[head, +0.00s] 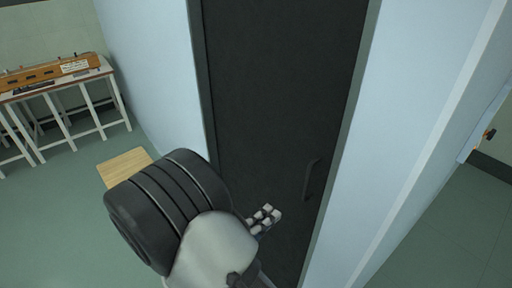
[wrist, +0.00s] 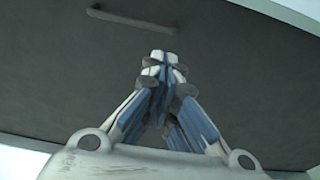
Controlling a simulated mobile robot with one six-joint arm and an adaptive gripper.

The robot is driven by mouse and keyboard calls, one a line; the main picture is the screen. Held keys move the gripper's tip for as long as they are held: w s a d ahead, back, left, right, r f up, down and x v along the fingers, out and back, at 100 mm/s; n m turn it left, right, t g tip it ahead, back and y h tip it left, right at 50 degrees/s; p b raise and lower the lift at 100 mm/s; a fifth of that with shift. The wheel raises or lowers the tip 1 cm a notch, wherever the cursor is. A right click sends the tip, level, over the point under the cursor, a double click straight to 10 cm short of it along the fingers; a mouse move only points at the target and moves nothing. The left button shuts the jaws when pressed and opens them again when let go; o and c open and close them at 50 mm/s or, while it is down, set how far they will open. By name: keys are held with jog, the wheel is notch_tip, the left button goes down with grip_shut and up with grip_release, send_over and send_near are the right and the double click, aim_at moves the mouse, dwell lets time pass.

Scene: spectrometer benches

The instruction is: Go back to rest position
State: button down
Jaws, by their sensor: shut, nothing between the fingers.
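My gripper (wrist: 163,58) is shut and empty in the wrist view, its fingertips together in front of a dark door. In the head view my gripper (head: 266,214) shows low in the middle, partly hidden behind my own arm. The dark door (head: 280,90) stands upright in a pale blue wall, and its handle (head: 312,178) is to the right of and above my gripper. The handle also shows as a bar at the top of the wrist view (wrist: 130,20), apart from the fingertips. I cannot tell the exact distance from the fingertips to the door.
A white-legged bench (head: 62,92) with a long wooden instrument (head: 48,74) stands at the far left. A light wooden board or top (head: 124,166) is left of the door, partly behind my arm. Green floor (head: 60,220) is clear at the lower left.

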jog(key=s+d+r+m+g+y, duration=0.2)
jog(key=s+d+r+m+g, duration=0.45)
jog(key=s+d+g, duration=0.55)
jog(key=s+a+r+m+t+y, duration=0.1)
jog(key=s+a+r+t+y, duration=0.4)
jog(key=y, duration=0.6)
jog(key=s+r, duration=0.1)
jog(key=s, duration=0.1)
jog(key=shift+s+r+m+y, duration=0.15)
jog(key=shift+s+m+y, duration=0.15)
jog(key=shift+m, duration=0.05)
